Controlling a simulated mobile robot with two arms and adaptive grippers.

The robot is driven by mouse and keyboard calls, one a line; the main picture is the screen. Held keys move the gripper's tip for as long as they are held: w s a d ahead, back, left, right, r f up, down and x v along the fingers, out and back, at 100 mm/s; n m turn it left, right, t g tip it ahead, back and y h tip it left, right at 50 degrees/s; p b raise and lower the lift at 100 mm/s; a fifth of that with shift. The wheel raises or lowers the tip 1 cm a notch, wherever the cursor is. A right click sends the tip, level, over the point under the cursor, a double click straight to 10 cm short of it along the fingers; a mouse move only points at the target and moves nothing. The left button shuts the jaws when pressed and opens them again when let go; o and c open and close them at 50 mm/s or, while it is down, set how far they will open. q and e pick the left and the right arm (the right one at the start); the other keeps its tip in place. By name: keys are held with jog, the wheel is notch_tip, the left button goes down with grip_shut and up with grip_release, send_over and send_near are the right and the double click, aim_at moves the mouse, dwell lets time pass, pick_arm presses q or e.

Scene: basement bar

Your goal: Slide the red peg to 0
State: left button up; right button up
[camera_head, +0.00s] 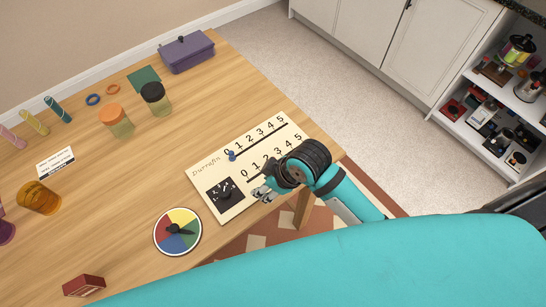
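A white score board (222,206) lies on the wooden table near its right edge. It has two rows numbered 0 to 5, each with a dark slot. A blue peg (232,156) stands at the 0 end of the upper row. I cannot see the red peg; my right gripper and wrist cover part of the lower row. My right gripper (263,193) is low over the board's near edge, by the 0 end of the lower row. Its fingers are too small to tell open from shut. My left gripper is not in view.
A black spinner panel (224,194) is on the board. A coloured spinner disc (178,232) lies in front of it, and a red box (84,286) is nearer. The table's middle is clear.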

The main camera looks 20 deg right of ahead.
jog(key=w+a+r+n, duration=0.1)
jog(key=n, duration=0.1)
jog(key=w+a+r+n, duration=0.1)
jog(key=r, duration=0.1)
jog(key=shift+w+a+r+n+y, duration=0.15)
jog(key=shift+w+a+n+y, duration=0.15)
jog(key=shift+w+n, duration=0.1)
jog(key=w+d+r+n+g+h, duration=0.4)
jog(key=d+r+n, duration=0.3)
jog(key=r+n, duration=0.45)
jog(key=shift+t, duration=0.3)
jog(key=f, duration=0.6)
jog(key=f+p, duration=0.1)
jog(key=f, duration=0.4)
jog(key=w+f, duration=0.1)
jog(key=f, duration=0.5)
jog(key=shift+w+f, duration=0.1)
jog(key=shift+f, duration=0.25)
grip_shut()
jog(key=shift+a, duration=0.1)
